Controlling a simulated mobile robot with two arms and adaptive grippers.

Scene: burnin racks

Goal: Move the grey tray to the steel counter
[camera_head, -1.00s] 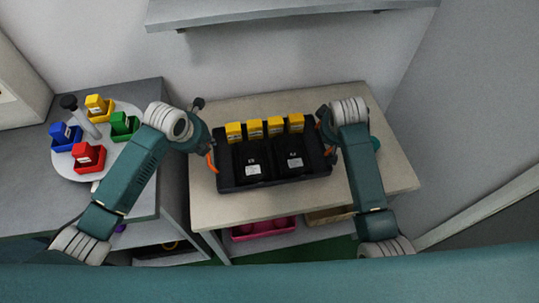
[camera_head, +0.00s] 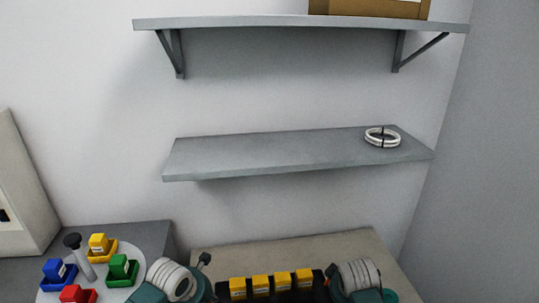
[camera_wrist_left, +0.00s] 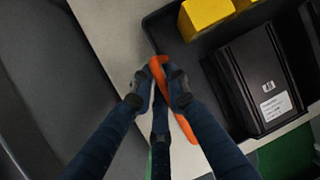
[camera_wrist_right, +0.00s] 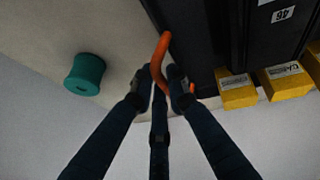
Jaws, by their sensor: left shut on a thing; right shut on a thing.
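The tray, very dark grey with orange handles, sits at the bottom edge of the head view, mostly cut off. Its wall shows in the left wrist view (camera_wrist_left: 163,32) and the right wrist view (camera_wrist_right: 188,40). It holds several yellow blocks (camera_head: 261,286) and black labelled units (camera_wrist_left: 262,85). My left gripper (camera_wrist_left: 160,84) is shut on one orange handle (camera_wrist_left: 156,66). My right gripper (camera_wrist_right: 162,82) is shut on the other orange handle (camera_wrist_right: 163,45). The tray is over the beige table (camera_head: 325,247); I cannot tell whether it touches it. A grey counter (camera_head: 160,238) stands at the left.
The grey counter carries a round white turntable (camera_head: 127,262) with coloured bins. A grey shelf (camera_head: 270,157) with a white ring coil (camera_head: 382,138) is above the table. A higher shelf (camera_head: 240,24) holds a brown box (camera_head: 370,9). A teal spool (camera_wrist_right: 85,74) stands beside the tray.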

